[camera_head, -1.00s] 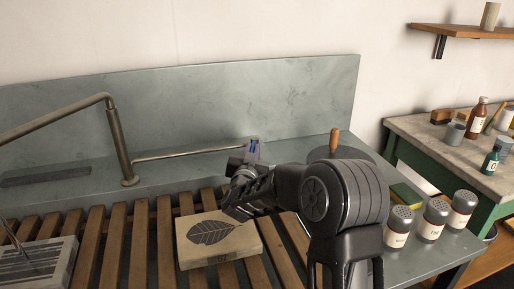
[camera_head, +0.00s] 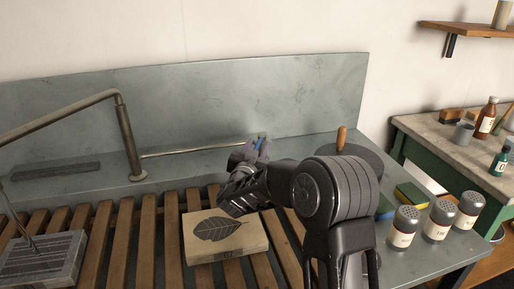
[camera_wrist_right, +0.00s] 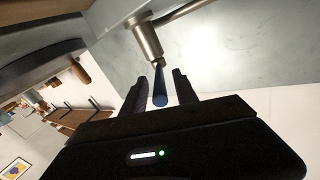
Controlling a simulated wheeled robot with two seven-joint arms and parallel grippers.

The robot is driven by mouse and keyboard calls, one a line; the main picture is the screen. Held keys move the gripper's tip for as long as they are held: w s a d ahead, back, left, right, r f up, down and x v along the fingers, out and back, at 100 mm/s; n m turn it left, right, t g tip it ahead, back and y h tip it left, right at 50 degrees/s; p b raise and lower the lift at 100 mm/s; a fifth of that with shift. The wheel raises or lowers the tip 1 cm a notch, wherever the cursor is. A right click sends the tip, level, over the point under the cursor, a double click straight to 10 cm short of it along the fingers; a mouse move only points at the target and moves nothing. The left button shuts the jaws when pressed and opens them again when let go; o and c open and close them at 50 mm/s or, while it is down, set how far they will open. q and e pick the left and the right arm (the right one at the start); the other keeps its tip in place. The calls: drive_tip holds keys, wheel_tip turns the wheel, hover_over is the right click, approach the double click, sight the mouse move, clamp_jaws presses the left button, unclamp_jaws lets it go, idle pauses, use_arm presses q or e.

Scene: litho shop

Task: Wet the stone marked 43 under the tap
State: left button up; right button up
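A pale stone with a dark leaf drawing (camera_head: 222,237) lies on the slatted rack; the mark on its front edge is too small to read. A grey stone with dark lines (camera_head: 42,262) lies at the left edge, its number not readable. The metal tap (camera_head: 128,140) stands behind the rack, its spout running left out of view. A thin pipe runs right from it to a metal fitting (camera_wrist_right: 147,38) with a blue handle (camera_wrist_right: 160,88). My right gripper (camera_head: 260,148) is at this fitting, its open fingers either side of the blue handle with gaps. My left gripper is not in view.
The slatted rack (camera_head: 116,235) spans the sink front, with a grey backsplash (camera_head: 210,100) behind. A round dark disc with a wooden handle (camera_head: 341,138), a sponge (camera_head: 411,195) and several shakers (camera_head: 437,219) stand right of my right arm. A side table (camera_head: 440,132) holds bottles.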

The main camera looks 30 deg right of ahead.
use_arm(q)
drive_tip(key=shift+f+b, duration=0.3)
use_arm(e)
drive_tip(key=v, duration=0.7)
drive_tip(key=shift+s+a, duration=0.25)
drive_tip(key=shift+a, duration=0.05)
idle(0.7)
use_arm(q)
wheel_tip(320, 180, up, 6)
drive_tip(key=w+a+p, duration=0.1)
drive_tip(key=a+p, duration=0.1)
drive_tip(key=p, duration=0.3)
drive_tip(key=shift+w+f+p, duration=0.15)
drive_tip(key=shift+p, duration=0.2)
use_arm(e)
drive_tip(key=m, duration=0.7)
drive_tip(key=w+d+m+t+y, duration=0.1)
drive_tip(key=m, duration=0.6)
drive_tip(key=d+m, duration=0.1)
drive_tip(key=m, duration=0.6)
drive_tip(key=shift+w+d+f, duration=0.1)
drive_tip(key=shift+w+d, duration=0.1)
drive_tip(key=shift+w, duration=0.1)
